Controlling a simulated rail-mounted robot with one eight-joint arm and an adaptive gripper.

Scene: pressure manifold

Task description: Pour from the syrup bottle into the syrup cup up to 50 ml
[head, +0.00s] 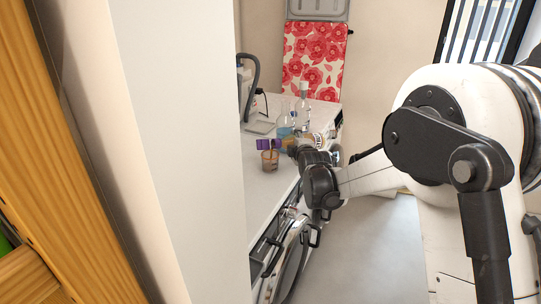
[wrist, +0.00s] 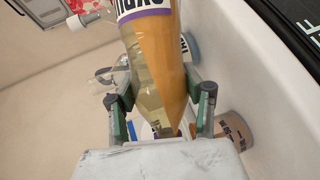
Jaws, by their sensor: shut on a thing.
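My gripper (wrist: 161,103) is shut on a bottle (wrist: 152,62) with amber contents or wrap and a purple-lettered label; I take it as the syrup bottle. In the head view my gripper (head: 300,151) is at the counter's edge, and the bottle's purple label (head: 264,144) shows left of it, just above a cup. That cup (head: 270,161), clear with brown in its lower part, stands on the counter and seems to be the syrup cup. A brown labelled cup (wrist: 233,130) shows right of the fingers in the wrist view. The bottle's mouth, any stream and the cup's marks cannot be made out.
Behind the gripper stand a bottle with blue contents (head: 285,128) and a tall clear bottle (head: 303,108). A machine with a dark hose (head: 248,85) is at the back left. The white counter (head: 262,205) is clear in front of the cup.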

